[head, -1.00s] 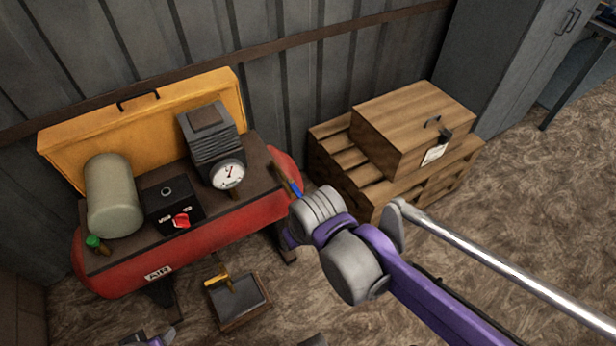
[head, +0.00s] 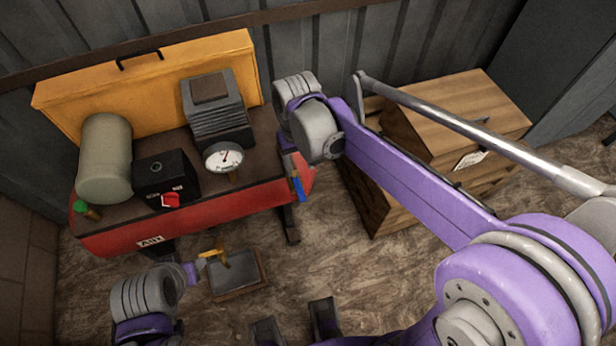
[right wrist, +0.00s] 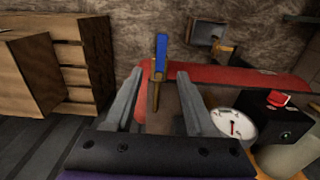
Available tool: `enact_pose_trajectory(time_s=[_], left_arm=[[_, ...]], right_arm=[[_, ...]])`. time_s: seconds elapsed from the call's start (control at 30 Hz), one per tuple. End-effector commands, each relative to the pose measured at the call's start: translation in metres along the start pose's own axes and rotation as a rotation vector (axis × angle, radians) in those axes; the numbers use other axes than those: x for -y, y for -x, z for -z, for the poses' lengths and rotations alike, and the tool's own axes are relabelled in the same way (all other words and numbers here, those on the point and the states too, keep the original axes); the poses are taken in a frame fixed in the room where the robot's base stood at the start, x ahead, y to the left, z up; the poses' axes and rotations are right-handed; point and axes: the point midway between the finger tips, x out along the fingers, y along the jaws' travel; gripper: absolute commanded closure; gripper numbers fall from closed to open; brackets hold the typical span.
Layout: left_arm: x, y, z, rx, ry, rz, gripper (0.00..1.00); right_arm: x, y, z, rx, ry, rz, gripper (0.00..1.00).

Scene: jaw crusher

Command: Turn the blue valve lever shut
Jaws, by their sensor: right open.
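The blue valve lever (head: 298,188) is at the right end of the red compressor tank (head: 210,216), partly behind my right gripper in the head view. In the right wrist view the blue lever (right wrist: 161,54) points up the picture, on a brass-coloured stem (right wrist: 154,97). My right gripper (right wrist: 160,88) is open, with one finger on each side of the stem and a gap to both. In the head view my right gripper (head: 291,166) hangs just above the lever, its fingers hard to make out. My left gripper (head: 196,270) is low at the front; its fingers are unclear.
A gauge (head: 224,158), a black box with a red knob (head: 171,200) and a green-capped fitting (head: 81,208) are on the compressor. A small dark block with a yellow handle (head: 213,254) is by my left gripper.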

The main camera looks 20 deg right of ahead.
Motion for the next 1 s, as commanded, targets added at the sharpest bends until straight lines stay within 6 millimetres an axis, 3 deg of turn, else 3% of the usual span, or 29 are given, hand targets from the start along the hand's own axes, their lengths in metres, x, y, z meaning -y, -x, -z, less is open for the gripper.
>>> enact_pose_trajectory(time_s=[0.17,0.6,1.0], left_arm=[[0.000,-0.002,-0.002,0.001,0.000,0.000,0.50],[0.000,-0.010,-0.007,0.004,0.000,0.000,0.50],[0.000,-0.011,-0.008,0.005,0.000,0.000,0.50]], right_arm=[[0.000,-0.018,0.000,0.001,0.000,0.000,0.45],[0.000,-0.095,0.000,0.001,0.000,0.000,0.45],[0.000,-0.107,0.000,0.000,0.000,0.000,0.45]])
